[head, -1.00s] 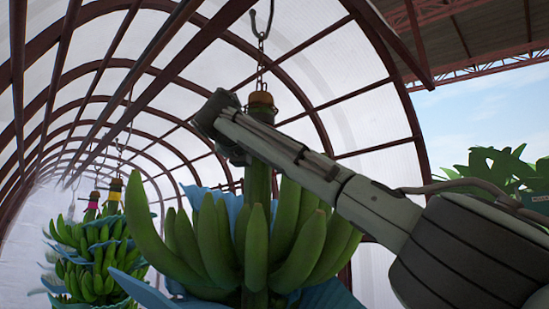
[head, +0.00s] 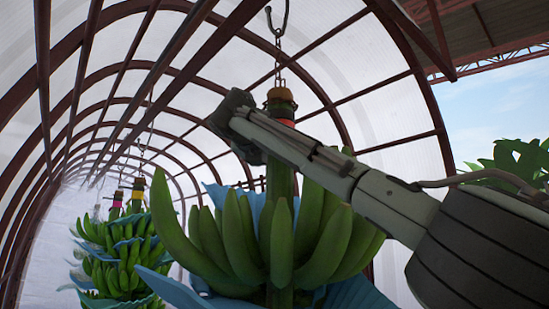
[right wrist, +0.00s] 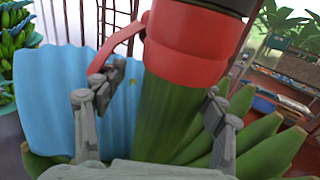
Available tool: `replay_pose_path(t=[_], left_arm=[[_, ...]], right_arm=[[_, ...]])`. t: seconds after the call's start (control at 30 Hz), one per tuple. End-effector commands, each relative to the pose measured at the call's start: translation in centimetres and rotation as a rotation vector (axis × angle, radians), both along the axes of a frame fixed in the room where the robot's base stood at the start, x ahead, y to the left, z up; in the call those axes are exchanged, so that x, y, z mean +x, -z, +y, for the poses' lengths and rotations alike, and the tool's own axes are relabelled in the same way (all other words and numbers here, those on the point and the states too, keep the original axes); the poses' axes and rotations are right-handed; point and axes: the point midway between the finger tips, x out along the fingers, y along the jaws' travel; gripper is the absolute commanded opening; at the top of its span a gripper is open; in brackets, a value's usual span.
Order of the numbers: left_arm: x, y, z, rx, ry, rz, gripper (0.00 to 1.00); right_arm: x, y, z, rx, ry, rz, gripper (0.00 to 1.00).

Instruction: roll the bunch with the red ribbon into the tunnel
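The bunch with the red ribbon (head: 287,122) hangs near the middle of the head view, its green bananas (head: 240,235) under a stem on a hook and chain. In the right wrist view the red ribbon (right wrist: 188,55) wraps the stem (right wrist: 165,115), with a loose tail to the left. My right gripper (right wrist: 163,95) is open, with a finger on each side of the stem just below the ribbon. A gap shows at the left finger. In the head view my right gripper (head: 237,125) partly covers the stem. The tunnel (head: 150,75) is arched with brown ribs and pale sheeting. My left gripper is not in view.
Other bunches (head: 115,255) hang deeper in the tunnel at the left, one with a pink ribbon (head: 117,199) and one with a yellow ribbon (head: 138,196). Blue sheets (head: 180,295) stick out around the near bunch. Leafy plants (head: 515,160) stand at the right.

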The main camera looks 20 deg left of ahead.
Motion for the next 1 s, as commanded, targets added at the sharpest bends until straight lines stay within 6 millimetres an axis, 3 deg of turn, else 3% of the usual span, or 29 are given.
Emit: replay_pose_path(t=[0.27,0.7,1.0], left_arm=[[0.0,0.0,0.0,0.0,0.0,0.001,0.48],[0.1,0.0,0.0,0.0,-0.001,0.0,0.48],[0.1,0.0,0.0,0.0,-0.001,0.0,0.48]], right_arm=[[-2.1,-0.1,0.1,-0.001,-0.005,-0.003,0.7],[-10.6,0.0,0.2,-0.001,-0.004,-0.001,0.7],[-12.1,0.0,0.1,0.001,-0.002,0.001,0.7]])
